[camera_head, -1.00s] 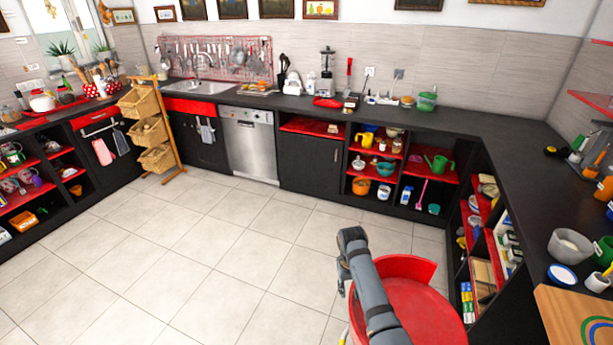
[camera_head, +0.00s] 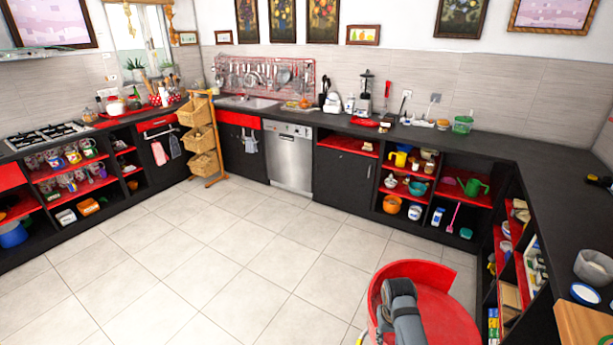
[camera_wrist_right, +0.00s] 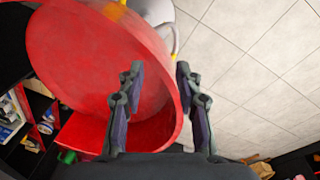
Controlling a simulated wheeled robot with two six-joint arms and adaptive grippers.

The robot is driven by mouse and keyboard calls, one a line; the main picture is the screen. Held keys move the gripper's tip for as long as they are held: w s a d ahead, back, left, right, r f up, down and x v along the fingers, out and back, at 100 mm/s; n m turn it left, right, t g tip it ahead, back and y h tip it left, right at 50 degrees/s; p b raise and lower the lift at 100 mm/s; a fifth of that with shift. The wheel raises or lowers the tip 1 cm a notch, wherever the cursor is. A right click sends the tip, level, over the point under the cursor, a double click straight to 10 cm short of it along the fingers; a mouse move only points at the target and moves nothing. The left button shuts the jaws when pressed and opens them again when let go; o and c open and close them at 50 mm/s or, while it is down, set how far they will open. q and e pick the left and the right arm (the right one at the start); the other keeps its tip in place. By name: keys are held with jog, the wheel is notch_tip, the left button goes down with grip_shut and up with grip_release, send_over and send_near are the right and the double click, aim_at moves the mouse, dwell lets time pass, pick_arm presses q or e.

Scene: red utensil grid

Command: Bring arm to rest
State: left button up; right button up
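My right arm (camera_head: 402,308) shows at the bottom of the head view, in front of a red round seat with a curved back (camera_head: 440,306). Its fingertips are hard to make out there. The red seat (camera_wrist_right: 95,50) fills the left of that view, behind the fingers. I cannot tell whether the fingers touch it. My left arm and gripper are not in view.
A black counter (camera_head: 500,150) runs along the back and right, with open red shelves (camera_head: 462,188) below. A wooden stand with baskets (camera_head: 201,138) stands at the back left. The tiled floor (camera_head: 220,270) is clear in the middle and left.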

jog(key=s+r+n+t, duration=0.1)
jog(key=s+r, duration=0.2)
jog(key=s, duration=0.4)
jog(key=s+d+r+t, duration=0.1)
jog(key=s+r, duration=0.2)
jog(key=s, duration=0.3)
jog(key=s+r+n+t, duration=0.1)
jog(key=s+r, duration=0.2)
jog(key=s, duration=0.4)
notch_tip(320, 180, down, 30)
jog(key=s+d+g+b, duration=0.1)
jog(key=s+d+b, duration=0.1)
jog(key=s+d, duration=0.1)
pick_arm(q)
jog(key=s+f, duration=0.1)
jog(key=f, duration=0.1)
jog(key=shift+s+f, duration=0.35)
pick_arm(e)
jog(key=s+f+g, duration=0.1)
jog(key=s+f, duration=1.5)
jog(key=s, duration=0.1)
jog(key=shift+s+d+m, duration=0.15)
jog(key=shift+d+m, duration=0.15)
jog(key=shift+d, duration=0.15)
